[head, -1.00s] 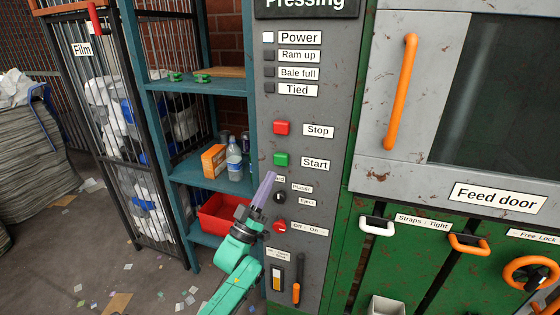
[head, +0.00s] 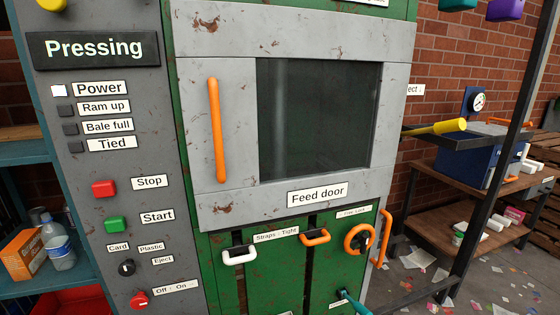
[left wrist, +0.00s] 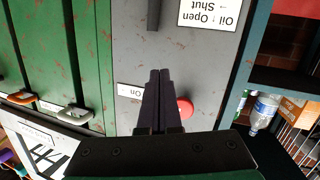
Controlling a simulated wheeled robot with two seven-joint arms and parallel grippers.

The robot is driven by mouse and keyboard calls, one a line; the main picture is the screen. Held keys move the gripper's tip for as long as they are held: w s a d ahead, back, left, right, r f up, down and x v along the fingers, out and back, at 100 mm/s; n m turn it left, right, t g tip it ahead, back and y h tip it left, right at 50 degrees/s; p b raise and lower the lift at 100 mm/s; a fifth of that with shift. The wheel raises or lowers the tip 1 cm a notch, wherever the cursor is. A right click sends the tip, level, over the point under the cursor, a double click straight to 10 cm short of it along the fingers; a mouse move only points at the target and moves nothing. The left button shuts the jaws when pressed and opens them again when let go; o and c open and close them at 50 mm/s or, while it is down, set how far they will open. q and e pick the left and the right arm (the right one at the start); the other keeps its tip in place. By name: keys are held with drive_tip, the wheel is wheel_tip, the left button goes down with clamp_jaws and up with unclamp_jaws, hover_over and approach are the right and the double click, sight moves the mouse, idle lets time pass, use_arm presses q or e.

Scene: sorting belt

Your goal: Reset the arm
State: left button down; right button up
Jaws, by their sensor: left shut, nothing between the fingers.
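My left gripper (left wrist: 160,73) shows in the left wrist view with its two dark fingers together and nothing between them. It is in front of the grey control panel (left wrist: 205,60), beside the red off/on knob (left wrist: 185,108); whether it touches the panel I cannot tell. In the head view my left gripper is not visible. The head view shows the same panel (head: 110,190), with the red knob (head: 139,300) at its lower edge. My right gripper is not in view.
The green press has a feed door (head: 320,115) with an orange handle (head: 216,130), strap handles (head: 239,256) and an orange wheel (head: 358,239) below. A teal shelf (head: 25,150) stands left. At right are a dark post (head: 500,160) and a wooden bench (head: 455,180).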

use_arm(q)
drive_tip(key=s+d+f+m+g, duration=0.1)
drive_tip(key=s+d+f+g, duration=0.2)
drive_tip(key=f, duration=0.4)
drive_tip(key=s+d+f+g, duration=0.1)
drive_tip(key=s+f+g, duration=0.1)
drive_tip(key=s+f, duration=0.45)
drive_tip(key=s+d+f+m+g, duration=0.2)
drive_tip(key=s+f+g, duration=0.3)
drive_tip(key=s, duration=0.9)
drive_tip(key=s+d+f+m+g, duration=0.2)
drive_tip(key=s+f+g, duration=0.3)
drive_tip(key=s+f, duration=0.6)
drive_tip(key=s+d, duration=0.1)
drive_tip(key=s, duration=0.2)
drive_tip(key=shift+d+h, duration=0.15)
drive_tip(key=shift+h, duration=0.25)
drive_tip(key=shift+w+f, duration=0.1)
drive_tip(key=shift+w, duration=0.1)
idle(0.6)
